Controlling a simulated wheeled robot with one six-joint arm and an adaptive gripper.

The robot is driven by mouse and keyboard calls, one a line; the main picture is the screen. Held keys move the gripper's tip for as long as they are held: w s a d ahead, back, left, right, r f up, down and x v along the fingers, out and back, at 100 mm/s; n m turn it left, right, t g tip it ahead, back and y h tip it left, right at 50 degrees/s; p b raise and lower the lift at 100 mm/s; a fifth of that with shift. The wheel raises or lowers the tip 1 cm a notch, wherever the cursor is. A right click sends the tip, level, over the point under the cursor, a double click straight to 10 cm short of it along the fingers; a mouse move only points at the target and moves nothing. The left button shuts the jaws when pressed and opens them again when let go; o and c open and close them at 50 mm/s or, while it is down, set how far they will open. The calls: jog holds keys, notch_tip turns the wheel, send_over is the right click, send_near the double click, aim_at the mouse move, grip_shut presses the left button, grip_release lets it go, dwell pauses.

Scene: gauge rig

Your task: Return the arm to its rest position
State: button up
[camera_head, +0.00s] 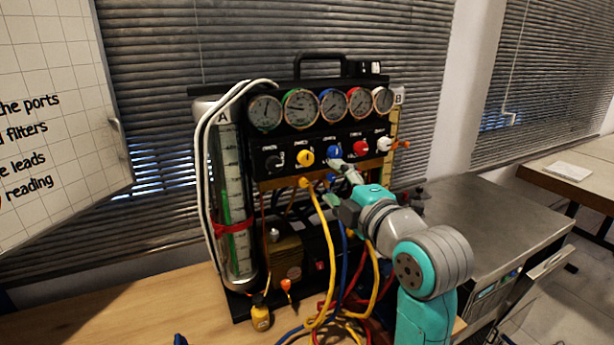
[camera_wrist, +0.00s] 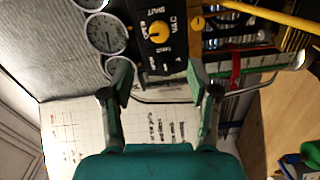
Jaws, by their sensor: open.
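My teal arm reaches up from the lower right in the head view. My gripper (camera_head: 337,184) is open in front of the gauge rig (camera_head: 300,143), just below its row of knobs. In the wrist view my gripper (camera_wrist: 158,83) shows two fingers spread apart with nothing between them. Beyond the fingertips is a knob panel with a yellow knob (camera_wrist: 158,31) marked open and shut. The fingers look apart from the knobs. In the head view the blue knob (camera_head: 334,152) is right beside the upper finger.
Several hoses, including a yellow one (camera_head: 324,255), hang beneath my gripper to the wooden table (camera_head: 140,305). A glass cylinder (camera_head: 234,200) with a red strap stands left of the panel. A whiteboard (camera_head: 60,120) is at far left. A grey cabinet (camera_head: 480,225) stands right.

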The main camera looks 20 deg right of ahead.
jog(key=s+a+f+m+g, duration=0.1)
jog(key=s+a+f+m, duration=0.2)
jog(key=f, duration=0.7)
jog(key=s+a+f+m, duration=0.1)
jog(key=s+f+m, duration=0.3)
jog(key=f, duration=0.5)
jog(key=s+a+f+m+g, duration=0.1)
jog(key=s+f+m, duration=0.3)
jog(key=f, duration=0.6)
jog(key=s+a+f+m, duration=0.1)
jog(key=s+f, duration=0.1)
jog(key=s, duration=0.8)
jog(key=s+a+f+m, duration=0.2)
jog(key=s+f, duration=0.1)
jog(key=s, duration=0.8)
jog(key=s+a+f+m+g, duration=0.1)
jog(key=s+f+m, duration=0.1)
jog(key=s, duration=0.9)
jog(key=shift+a+f, duration=0.35)
jog(key=shift+f, duration=0.2)
